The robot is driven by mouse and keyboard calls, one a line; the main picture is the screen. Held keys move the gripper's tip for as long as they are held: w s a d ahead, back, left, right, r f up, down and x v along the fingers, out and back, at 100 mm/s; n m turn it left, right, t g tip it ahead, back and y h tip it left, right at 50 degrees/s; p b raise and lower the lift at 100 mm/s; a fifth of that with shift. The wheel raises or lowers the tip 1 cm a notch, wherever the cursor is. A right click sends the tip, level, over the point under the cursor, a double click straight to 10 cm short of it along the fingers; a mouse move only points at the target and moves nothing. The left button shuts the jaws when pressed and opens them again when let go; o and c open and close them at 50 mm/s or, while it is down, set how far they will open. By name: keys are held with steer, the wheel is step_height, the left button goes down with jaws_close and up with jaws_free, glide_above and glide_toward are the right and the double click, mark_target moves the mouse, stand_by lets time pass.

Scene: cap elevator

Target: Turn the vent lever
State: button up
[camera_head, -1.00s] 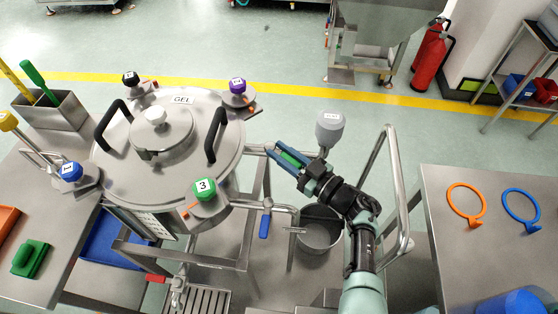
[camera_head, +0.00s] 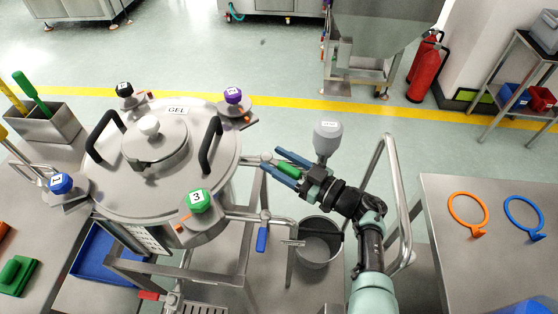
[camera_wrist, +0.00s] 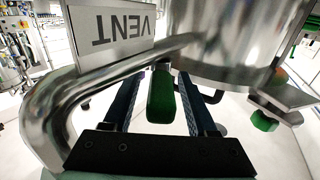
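The vent lever has a green handle (camera_wrist: 161,96); it lies between my two blue fingers in the wrist view, with a gap visible on each side. My gripper (camera_head: 272,161) is open around the handle. In the head view the green handle (camera_head: 292,168) shows between the fingers, right of the steel vessel (camera_head: 110,190). A plate reading VENT (camera_wrist: 118,32), upside down, is above the fingers in the wrist view. The lever's pivot is hidden.
A bent steel pipe (camera_wrist: 60,105) passes close to my gripper. A grey canister (camera_head: 327,138) stands just beyond it. A blue-handled valve (camera_head: 262,238) and a bucket (camera_head: 318,252) are below. A steel table (camera_head: 440,210) with rings is at the right.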

steer(key=shift+d, duration=0.1)
steer(key=v, duration=1.3)
steer(key=shift+p, duration=0.35)
